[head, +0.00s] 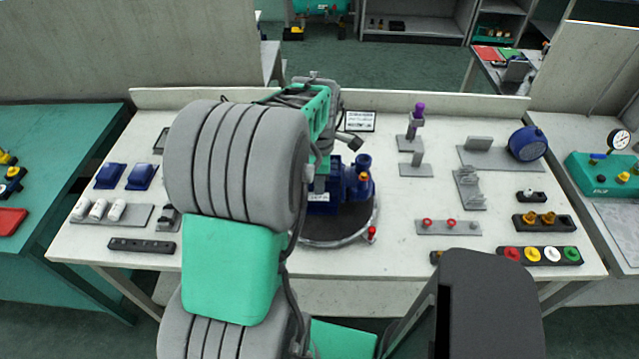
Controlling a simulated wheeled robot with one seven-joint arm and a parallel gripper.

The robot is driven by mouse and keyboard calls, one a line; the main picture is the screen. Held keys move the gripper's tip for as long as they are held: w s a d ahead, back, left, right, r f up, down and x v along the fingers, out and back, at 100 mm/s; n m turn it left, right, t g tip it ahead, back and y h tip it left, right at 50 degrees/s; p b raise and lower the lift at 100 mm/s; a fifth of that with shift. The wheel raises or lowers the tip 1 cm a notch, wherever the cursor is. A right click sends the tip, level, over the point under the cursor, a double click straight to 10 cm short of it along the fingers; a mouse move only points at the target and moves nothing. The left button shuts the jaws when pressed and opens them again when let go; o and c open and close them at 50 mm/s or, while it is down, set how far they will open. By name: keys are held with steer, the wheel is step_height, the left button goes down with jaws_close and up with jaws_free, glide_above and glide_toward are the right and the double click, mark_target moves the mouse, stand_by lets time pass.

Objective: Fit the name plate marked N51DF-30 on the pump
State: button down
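A blue pump (361,188) stands on a round turntable (345,232) at the middle of the bench. My arm crosses in front and hides its left part. My gripper (320,183) points down at the pump's left upper side. Its fingertips are small and partly hidden, so I cannot tell whether they are open or shut. A blue face with pale marking (322,204) shows just below the gripper; I cannot tell whether it is a name plate or part of the pump. No marking N51DF-30 is readable. A small framed card (361,121) with dark print stands behind the pump.
Two blue blocks (141,176), white cylinders on a grey plate (139,214) and a black strip (142,246) lie left. Right are a purple-topped stand (416,122), a blue round part (527,144), red-ringed fittings (449,228) and coloured caps (541,255). Bare bench lies between the fixtures.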

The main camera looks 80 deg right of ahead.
steer(key=c, duration=2.1)
jaws_free()
steer(key=shift+f, duration=0.1)
steer(key=o, duration=0.5)
steer(key=shift+r+p, duration=2.2)
steer(key=shift+r, duration=0.95)
step_height(320, 180, up, 8)
steer(key=b, duration=0.1)
steer(key=shift+f+b, duration=0.15)
steer(key=shift+b, duration=0.15)
